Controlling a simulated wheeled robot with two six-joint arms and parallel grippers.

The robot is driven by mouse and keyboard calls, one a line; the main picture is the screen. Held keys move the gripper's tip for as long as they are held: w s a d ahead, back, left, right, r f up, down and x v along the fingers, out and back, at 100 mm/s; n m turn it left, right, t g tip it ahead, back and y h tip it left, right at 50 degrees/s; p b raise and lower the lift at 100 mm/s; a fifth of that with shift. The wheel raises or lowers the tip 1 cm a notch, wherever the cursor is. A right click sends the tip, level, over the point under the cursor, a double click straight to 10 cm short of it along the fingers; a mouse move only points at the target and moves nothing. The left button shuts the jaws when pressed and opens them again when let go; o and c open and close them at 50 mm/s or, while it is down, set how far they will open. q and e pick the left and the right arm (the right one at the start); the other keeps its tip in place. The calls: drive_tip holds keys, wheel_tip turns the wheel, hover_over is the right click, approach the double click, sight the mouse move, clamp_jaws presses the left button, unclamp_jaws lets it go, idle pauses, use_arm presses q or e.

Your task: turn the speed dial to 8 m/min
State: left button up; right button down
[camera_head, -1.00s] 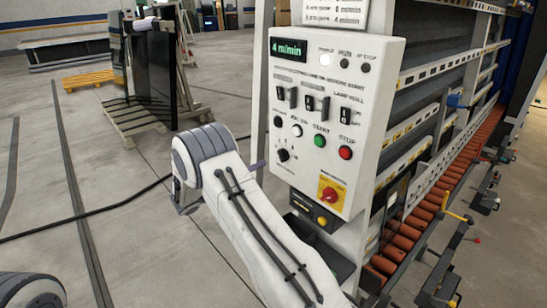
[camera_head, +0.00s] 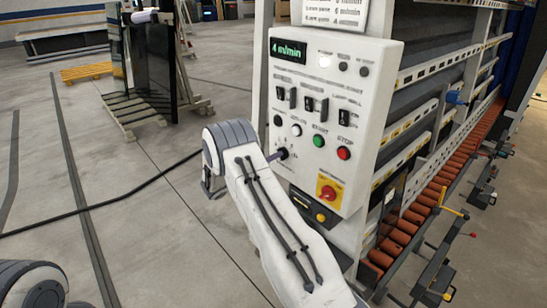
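The white control panel (camera_head: 327,122) stands in the middle of the head view. Its green display (camera_head: 287,50) reads 4 m/min. The black speed dial (camera_head: 283,153) is low on the left of the panel. My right arm comes up from the bottom, and its bent wrist is just left of the dial. The tip of my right gripper (camera_head: 273,157) shows as a small dark piece at the dial, seemingly touching it. Most of this gripper is hidden behind the arm, so its opening does not show. My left gripper is out of view; only a piece of the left arm shows at the bottom left.
A green button (camera_head: 319,141), a red button (camera_head: 344,153) and a red rotary switch on a yellow plate (camera_head: 329,191) are near the dial. Orange rollers (camera_head: 410,225) run along the right. A black cable (camera_head: 100,204) lies on the open floor at left.

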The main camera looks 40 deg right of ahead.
drive_tip(key=shift+s+m+b, duration=0.15)
drive_tip(key=shift+m+b, duration=3.8)
drive_tip(key=shift+b, duration=1.85)
drive_tip(key=shift+s+m+b, duration=0.1)
drive_tip(key=shift+m+b, duration=3.85)
drive_tip(key=shift+b, duration=1.85)
drive_tip(key=c, duration=0.9)
unclamp_jaws()
drive_tip(key=a, duration=0.3)
drive_tip(key=a+b, duration=0.1)
drive_tip(key=a, duration=0.6)
drive_tip(key=shift+s+a, duration=0.25)
drive_tip(key=shift+s, duration=0.15)
